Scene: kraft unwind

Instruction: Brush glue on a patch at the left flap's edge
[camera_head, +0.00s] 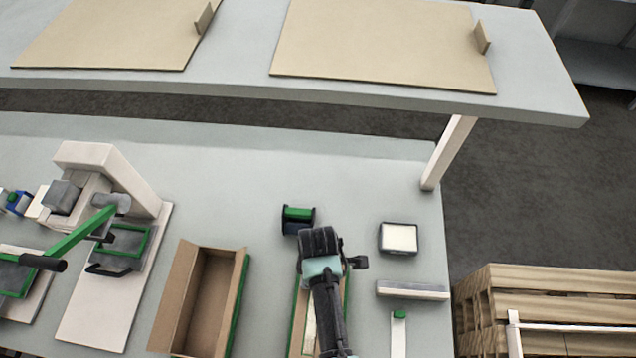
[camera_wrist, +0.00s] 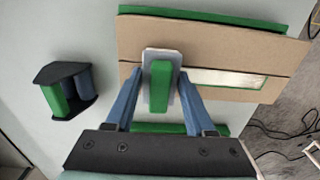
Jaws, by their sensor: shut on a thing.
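My gripper (camera_head: 320,245) is over the far end of a cardboard box with green side strips (camera_head: 298,320). In the wrist view the blue fingers of my gripper (camera_wrist: 160,84) are shut on a brush with a green handle (camera_wrist: 159,90) and a pale grey body. The brush is over the end of the box's flaps (camera_wrist: 215,42); whether it touches the cardboard I cannot tell. A long whitish strip (camera_wrist: 228,78) shows along the flaps to the right of the brush; I cannot tell if it is glue or a gap. The brush is hidden in the head view.
A dark holder with a green part (camera_head: 298,216) stands just beyond my gripper. A dark tray with a white surface (camera_head: 399,237) and a white bar (camera_head: 412,290) lie to the right. An open cardboard box (camera_head: 208,300) stands left. A shelf with cardboard sheets (camera_head: 385,45) is behind.

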